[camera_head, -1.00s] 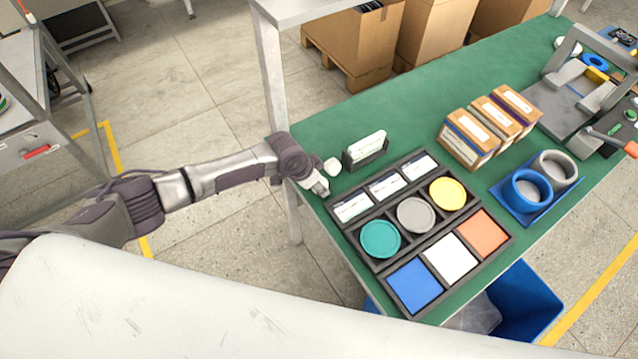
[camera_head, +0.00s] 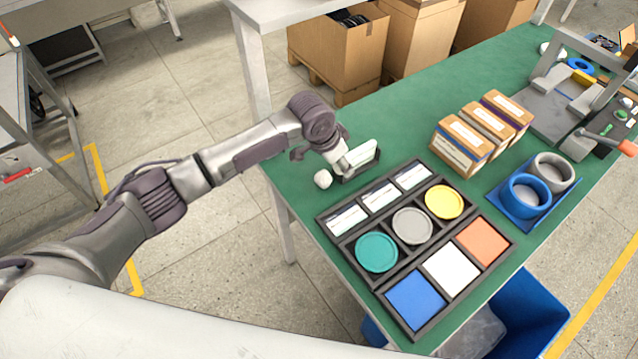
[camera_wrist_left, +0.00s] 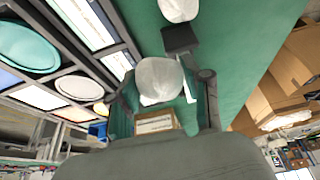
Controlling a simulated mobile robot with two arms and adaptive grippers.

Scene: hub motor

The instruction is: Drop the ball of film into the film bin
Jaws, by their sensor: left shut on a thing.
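A blue bin (camera_head: 535,312) stands on the floor by the table's near side, with clear film (camera_head: 475,336) visible inside. My right gripper is not in view.
A dark tray (camera_head: 352,258) with coloured lids and squares lies between the gripper and the bin. Small cartons (camera_head: 463,142), a blue tray with two rings (camera_head: 528,198) and a grey fixture stand farther right.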

